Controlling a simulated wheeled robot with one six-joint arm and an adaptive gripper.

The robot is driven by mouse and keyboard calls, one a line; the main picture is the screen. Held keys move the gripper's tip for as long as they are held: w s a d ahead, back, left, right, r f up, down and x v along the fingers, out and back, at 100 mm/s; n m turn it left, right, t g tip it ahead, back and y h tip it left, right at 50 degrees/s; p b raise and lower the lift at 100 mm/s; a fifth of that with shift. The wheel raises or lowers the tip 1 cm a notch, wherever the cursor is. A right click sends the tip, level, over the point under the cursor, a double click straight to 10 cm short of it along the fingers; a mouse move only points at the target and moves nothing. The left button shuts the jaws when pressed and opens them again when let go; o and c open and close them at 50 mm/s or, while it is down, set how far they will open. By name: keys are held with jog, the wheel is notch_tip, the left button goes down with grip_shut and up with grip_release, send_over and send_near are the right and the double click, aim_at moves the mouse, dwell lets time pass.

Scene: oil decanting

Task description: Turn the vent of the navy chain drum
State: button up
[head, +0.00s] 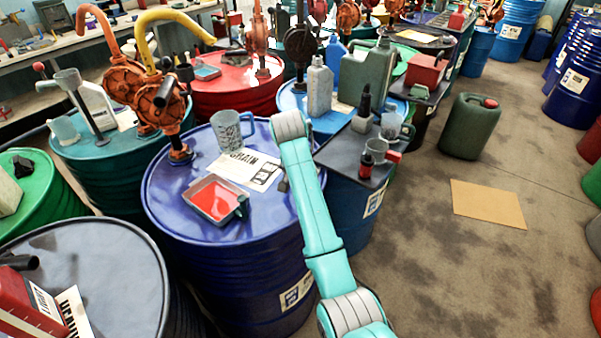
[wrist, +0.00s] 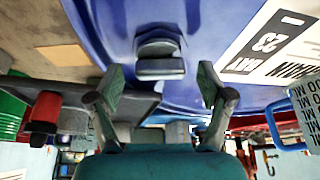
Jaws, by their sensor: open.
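The navy chain drum (head: 185,235) stands left of my arm in the head view, with a white card (head: 240,165) reading CHAIN on its lid. Its vent (head: 284,185) is a small dark knob right of the card, beside my arm. In the wrist view the vent (wrist: 160,55) is a dark grey block on the blue lid (wrist: 205,25), centred ahead of my fingers. My gripper (wrist: 163,88) is open and empty, with one finger to each side of the vent's line and a gap to it. The head view does not clearly show my gripper; my arm covers that area.
On the navy lid are a shallow tray of red liquid (head: 215,200), a clear measuring jug (head: 230,130) and an orange pump (head: 165,95). A dark-topped stand with small vessels (head: 350,150) adjoins on the right. The floor beyond, with cardboard (head: 487,204), is mostly open.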

jog(key=shift+r, duration=0.1)
jog(key=v, duration=0.7)
jog(key=shift+s+r, duration=0.1)
jog(key=shift+s, duration=0.05)
dwell(0.3)
